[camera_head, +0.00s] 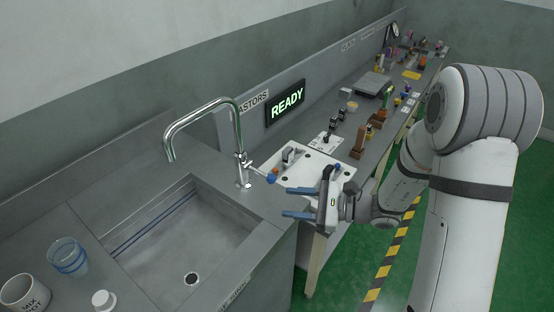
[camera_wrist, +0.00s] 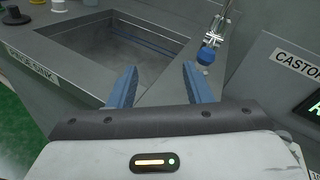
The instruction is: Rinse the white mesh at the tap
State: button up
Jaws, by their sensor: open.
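The chrome tap (camera_head: 243,178) has a tall curved spout reaching over the sink (camera_head: 165,262). A blue ball knob (camera_head: 271,177) stands on a lever at the tap's base; it also shows in the wrist view (camera_wrist: 206,57). No water is seen at the spout. My gripper (camera_head: 288,202) is open with its blue fingers apart, to the right of the sink and near the tap's base. Nothing is between the fingers in the wrist view (camera_wrist: 160,85). I cannot make out the white mesh in either view.
A white board (camera_head: 318,168) with fittings lies behind my gripper. A white mug (camera_head: 25,292), a clear blue-tinted cup (camera_head: 68,257) and a small white bottle (camera_head: 103,300) stand left of the sink. A lit READY screen (camera_head: 286,103) is on the back panel. Many small items crowd the far bench.

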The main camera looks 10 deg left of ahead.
aim_at(272, 179)
jog(key=w+m+t+y+p, duration=0.1)
jog(key=w+m+t, duration=0.2)
jog(key=w, duration=0.1)
jog(key=shift+w+a+r+t, duration=0.1)
jog(key=shift+w+t, duration=0.05)
jog(key=shift+t, duration=0.15)
jog(key=shift+w+a+m+p, duration=0.2)
jog(key=shift+m+p, duration=0.1)
jog(key=shift+m, duration=0.1)
jog(key=a, duration=0.2)
jog(key=w+a+p, duration=0.1)
jog(key=a, duration=0.4)
jog(key=shift+w, duration=0.25)
jog(key=shift+f, duration=0.2)
grip_shut()
